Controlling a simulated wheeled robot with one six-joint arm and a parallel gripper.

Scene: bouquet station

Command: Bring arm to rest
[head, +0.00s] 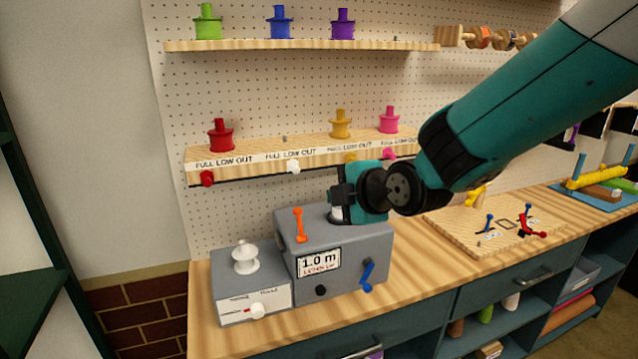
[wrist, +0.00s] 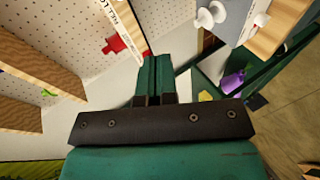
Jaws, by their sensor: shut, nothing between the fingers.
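My arm (head: 530,110) is teal and reaches in from the upper right in the head view. Its wrist is above the grey ribbon machine (head: 345,262), in front of the lower shelf. My gripper (wrist: 155,68) shows in the wrist view with its two teal fingers together and nothing between them. In the head view the fingers are hidden or too small to make out. The machine has an orange lever (head: 299,225), a blue crank (head: 367,275) and a "1.0 m" display (head: 318,261).
A white spool (head: 245,257) stands on the machine's left box. A pegged wooden board (head: 470,232) lies right on the bench. The bench's front strip (head: 420,290) is clear.

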